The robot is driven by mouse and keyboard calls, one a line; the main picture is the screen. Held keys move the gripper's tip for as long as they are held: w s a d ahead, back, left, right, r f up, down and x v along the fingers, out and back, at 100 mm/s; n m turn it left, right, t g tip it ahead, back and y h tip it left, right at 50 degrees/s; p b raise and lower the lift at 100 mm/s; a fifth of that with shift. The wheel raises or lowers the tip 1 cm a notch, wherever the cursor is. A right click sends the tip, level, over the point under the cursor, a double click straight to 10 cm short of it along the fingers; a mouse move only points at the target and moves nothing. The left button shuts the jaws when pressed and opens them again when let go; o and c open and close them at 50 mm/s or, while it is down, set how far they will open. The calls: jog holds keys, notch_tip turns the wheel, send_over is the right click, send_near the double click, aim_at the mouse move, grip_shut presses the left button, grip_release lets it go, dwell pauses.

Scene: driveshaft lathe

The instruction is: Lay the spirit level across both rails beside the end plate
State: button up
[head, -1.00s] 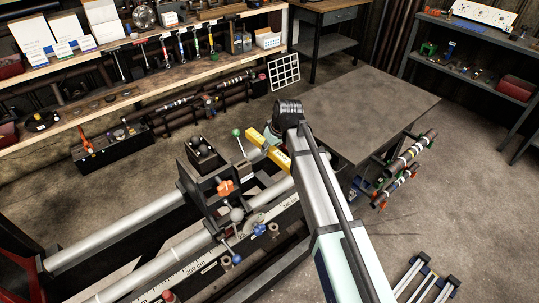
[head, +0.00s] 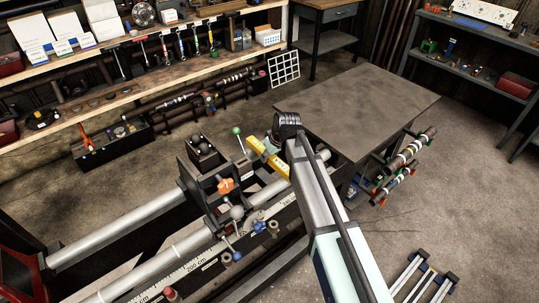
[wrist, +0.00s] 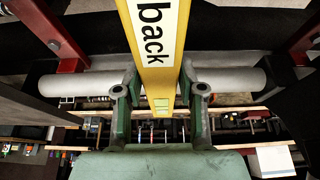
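The yellow spirit level (head: 268,157) is held over the far right stretch of the two steel rails, right of a dark carriage block. In the wrist view the level (wrist: 152,40) carries a white label reading "back". My gripper (wrist: 160,88) has its green fingers closed on both sides of it. A rail (wrist: 75,85) passes behind the fingers, crosswise to the level. In the head view the near rail (head: 185,250) and far rail (head: 125,232) run side by side; my arm hides part of their right end. I cannot tell whether the level touches them, nor which part is the end plate.
The carriage block (head: 205,170) with knobs and levers stands close left of the level. A grey table (head: 365,110) is behind my arm to the right. A scale strip (head: 190,268) runs along the bed's front. The workbench (head: 150,95) at the back holds tools.

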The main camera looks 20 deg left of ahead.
jog(key=shift+o, duration=0.8)
jog(key=shift+r, duration=0.2)
jog(key=b+v, duration=0.2)
jog(key=v, duration=1)
